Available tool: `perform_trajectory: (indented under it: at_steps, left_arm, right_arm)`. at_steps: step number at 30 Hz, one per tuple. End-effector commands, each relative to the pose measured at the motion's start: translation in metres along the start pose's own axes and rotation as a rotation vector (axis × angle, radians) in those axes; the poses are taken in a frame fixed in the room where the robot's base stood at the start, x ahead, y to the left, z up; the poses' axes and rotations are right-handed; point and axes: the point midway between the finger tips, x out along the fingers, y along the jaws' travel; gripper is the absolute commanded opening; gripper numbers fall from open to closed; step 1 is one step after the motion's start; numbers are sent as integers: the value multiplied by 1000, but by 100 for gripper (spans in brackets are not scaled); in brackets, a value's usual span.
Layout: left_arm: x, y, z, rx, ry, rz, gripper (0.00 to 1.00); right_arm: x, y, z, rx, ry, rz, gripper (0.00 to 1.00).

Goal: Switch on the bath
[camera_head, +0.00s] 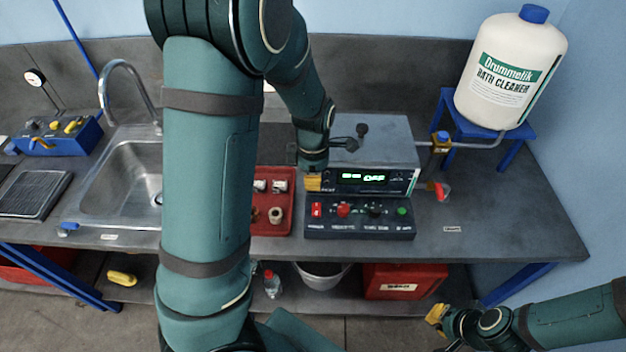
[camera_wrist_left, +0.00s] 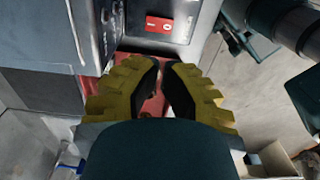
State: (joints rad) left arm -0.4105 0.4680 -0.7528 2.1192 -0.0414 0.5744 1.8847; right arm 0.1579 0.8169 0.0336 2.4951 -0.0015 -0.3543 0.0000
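The bath unit is a grey box (camera_head: 372,138) on the bench, its lit front display (camera_head: 363,177) seeming to read OFF. A dark control panel (camera_head: 360,228) below it carries a red rocker switch (camera_head: 317,209), a red knob, a black knob and a green button. The rocker also shows in the left wrist view (camera_wrist_left: 158,24), marked I and O. My left gripper (camera_head: 313,184) is just above the rocker in the head view, apart from it. Its yellow fingers (camera_wrist_left: 161,68) are nearly together, with nothing between them. My right gripper (camera_head: 436,314) is low at the front right, away from the bench objects.
A red tray (camera_head: 287,222) with small parts lies left of the panel. A sink (camera_head: 118,185) is further left. A bath cleaner jug (camera_head: 510,70) stands on a blue stand at the right. Bench space right of the panel is mostly clear.

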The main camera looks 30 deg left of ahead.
Motion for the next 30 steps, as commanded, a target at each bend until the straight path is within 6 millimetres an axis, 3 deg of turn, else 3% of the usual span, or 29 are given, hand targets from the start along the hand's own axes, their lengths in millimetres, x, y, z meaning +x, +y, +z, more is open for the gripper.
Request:
perform_trajectory:
  at_steps: [9, 15, 21, 30]
  left_arm:
    - [67, -1, -2, -2, 3, -5, 0]
    - [96, 0, -1, -1, 2, -2, 0]
    - [111, 0, 0, 1, 1, 0, 0]
    - [112, 0, 0, 1, 0, 0, 0]
  right_arm:
    - [11, 4, 2, 2, 1, 1, 0]
    - [14, 6, 2, 3, 2, 1, 0]
    - [14, 6, 2, 3, 2, 1, 0]
    - [14, 6, 2, 3, 2, 1, 0]
